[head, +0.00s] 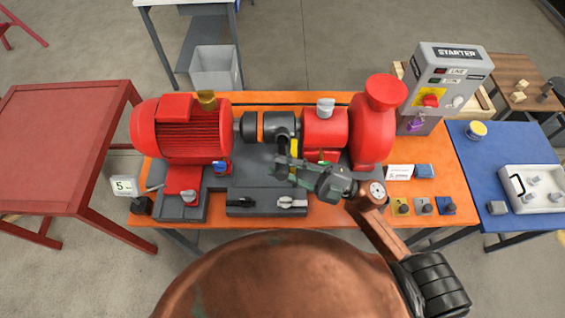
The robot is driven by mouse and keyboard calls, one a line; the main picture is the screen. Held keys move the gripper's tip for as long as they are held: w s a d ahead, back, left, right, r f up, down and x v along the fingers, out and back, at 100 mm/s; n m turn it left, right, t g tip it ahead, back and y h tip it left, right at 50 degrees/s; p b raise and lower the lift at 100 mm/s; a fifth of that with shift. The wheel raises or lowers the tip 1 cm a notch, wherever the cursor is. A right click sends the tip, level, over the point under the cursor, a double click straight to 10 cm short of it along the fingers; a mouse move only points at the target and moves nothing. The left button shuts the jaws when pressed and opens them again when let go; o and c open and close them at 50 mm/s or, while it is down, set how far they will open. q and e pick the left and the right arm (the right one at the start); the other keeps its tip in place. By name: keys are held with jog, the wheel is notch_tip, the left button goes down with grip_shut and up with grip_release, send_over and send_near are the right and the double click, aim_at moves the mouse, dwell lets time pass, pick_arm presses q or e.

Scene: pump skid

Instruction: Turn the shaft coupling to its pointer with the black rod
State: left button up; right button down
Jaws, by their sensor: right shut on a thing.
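The shaft coupling (250,127) is a dark cylinder with an orange band, lying between the red motor (183,135) and the red pump (325,128). My right gripper (280,167) reaches in from the right, just in front of the coupling. It is shut on the black rod (283,143), a short dark piece that rises from the fingers toward the coupling's right part. I cannot tell whether the rod sits in a hole or only overlaps it. A small yellow piece (294,147), possibly the pointer, shows right of the rod. My left gripper is out of view.
The skid stands on an orange bench (455,190). Dark blocks with handles (266,205) lie in front. A grey starter box (446,80) stands at the back right. A red table (60,140) is left, a blue table (490,155) right.

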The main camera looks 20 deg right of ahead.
jog(key=s+a+r+p, duration=0.1)
jog(key=s+r+p, duration=0.2)
jog(key=s, duration=0.2)
jog(key=shift+a, duration=0.25)
dwell(0.9)
dwell(0.6)
